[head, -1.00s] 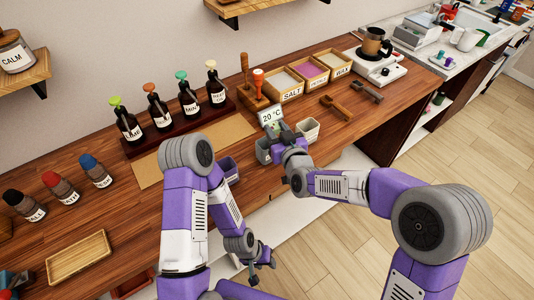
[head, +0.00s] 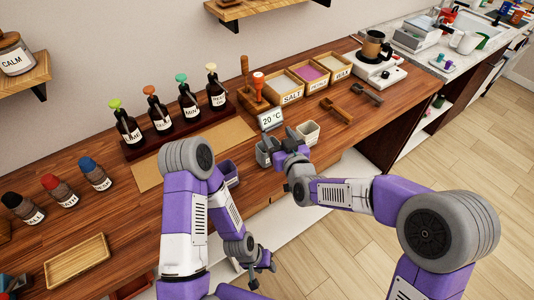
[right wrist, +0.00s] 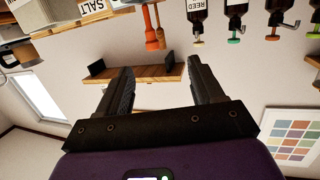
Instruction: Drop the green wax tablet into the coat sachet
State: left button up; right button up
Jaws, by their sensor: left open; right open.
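My right gripper (head: 284,146) is open and empty in the head view, over the front of the counter by the small sachets. In the right wrist view its two fingers (right wrist: 160,76) are apart with nothing between them. My left gripper (head: 260,279) is open, low in front of the counter edge. A cream sachet (head: 308,133) stands just right of my right gripper, a grey one (head: 263,158) just left of it, and a purple one (head: 229,173) farther left, partly behind my left arm. I cannot read which is the coat sachet. I cannot make out a green wax tablet.
A 20 °C display (head: 271,118) stands behind my right gripper. Open boxes, including the salt box (head: 291,99) and wax box (head: 341,73), stand behind. Several dropper bottles (head: 160,113) line a rack. Wooden scoops (head: 336,110) lie right. A wooden tray (head: 77,261) lies left.

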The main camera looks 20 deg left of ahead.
jog(key=v, duration=0.6)
jog(key=shift+s+d, duration=0.1)
jog(key=shift+s, duration=0.05)
jog(key=s+d+f+m+g+h, duration=0.15)
jog(key=d+f, duration=0.25)
jog(key=f, duration=0.4)
jog(key=s+d+f+m+g+h, duration=0.15)
jog(key=d+f, duration=0.25)
jog(key=f, duration=0.4)
jog(key=s+d+f+m+g+h, duration=0.1)
jog(key=d+f+m+g+h, duration=0.2)
jog(key=f, duration=0.4)
jog(key=s+d+f+m+g, duration=0.2)
jog(key=s+d+f+g, duration=0.1)
jog(key=s+f, duration=0.4)
jog(key=s+d+f+m+g, duration=0.2)
jog(key=s+d+f+g, duration=0.1)
jog(key=s+d+f, duration=0.2)
jog(key=s+f, duration=0.2)
jog(key=s, duration=0.2)
jog(key=shift+s+d+f+g, duration=0.2)
jog(key=shift+s+g, duration=0.1)
jog(key=shift+s, duration=0.05)
jog(key=shift+c, duration=0.5)
